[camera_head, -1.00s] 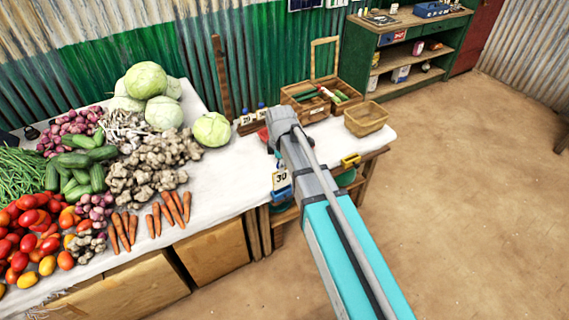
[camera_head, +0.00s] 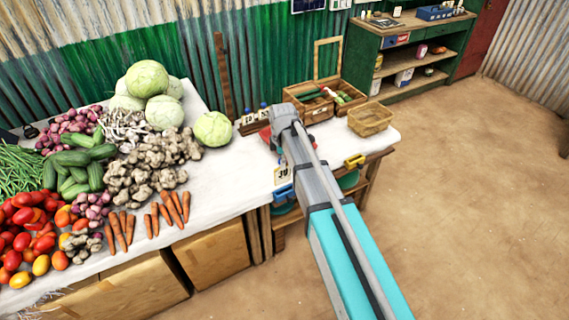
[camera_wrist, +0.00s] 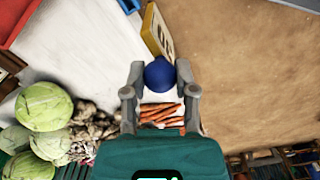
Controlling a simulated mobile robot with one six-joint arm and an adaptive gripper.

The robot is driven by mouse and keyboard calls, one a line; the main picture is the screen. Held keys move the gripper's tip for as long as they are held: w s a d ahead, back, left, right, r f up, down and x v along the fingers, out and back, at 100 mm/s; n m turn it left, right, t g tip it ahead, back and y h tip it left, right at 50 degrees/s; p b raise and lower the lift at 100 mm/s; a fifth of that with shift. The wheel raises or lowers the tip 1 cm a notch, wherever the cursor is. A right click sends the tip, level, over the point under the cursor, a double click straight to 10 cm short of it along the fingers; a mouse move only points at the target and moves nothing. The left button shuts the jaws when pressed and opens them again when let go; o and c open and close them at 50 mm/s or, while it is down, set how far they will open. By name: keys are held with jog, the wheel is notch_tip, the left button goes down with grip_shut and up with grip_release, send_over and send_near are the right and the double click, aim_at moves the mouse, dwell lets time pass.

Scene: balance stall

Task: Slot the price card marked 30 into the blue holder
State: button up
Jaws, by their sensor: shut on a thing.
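The price card marked 30 (camera_head: 282,173) is pale with dark digits and appears upright near the table's front edge. In the wrist view the card (camera_wrist: 157,32) is tilted, with a yellow edge, beyond a round blue knob (camera_wrist: 160,75). My gripper (camera_wrist: 160,78) is shut on the card by this knob, one finger on each side. The blue holder (camera_head: 284,192) is at the table's front edge, just below the card in the head view. I cannot tell whether the card touches it. My arm hides part of the gripper there.
A yellow holder (camera_head: 354,161) sits farther right on the front edge. A wicker basket (camera_head: 371,119) and wooden crates (camera_head: 312,109) stand behind. Carrots (camera_head: 172,207), ginger and cabbages (camera_head: 213,129) lie left. White cloth (camera_head: 230,180) is bare between. Floor is open at right.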

jog(key=w+f+b, duration=0.5)
jog(key=w+f, duration=0.2)
jog(key=w, duration=0.1)
jog(key=shift+w+b, duration=0.35)
jog(key=shift+f, duration=0.25)
jog(key=shift+f+b, duration=2.6)
jog(key=shift+b, duration=0.25)
jog(key=shift+d+f+b, duration=0.1)
jog(key=shift+f+b, duration=0.25)
jog(key=shift+b, duration=0.05)
jog(key=shift+f+b, duration=1.2)
jog(key=shift+r, duration=0.1)
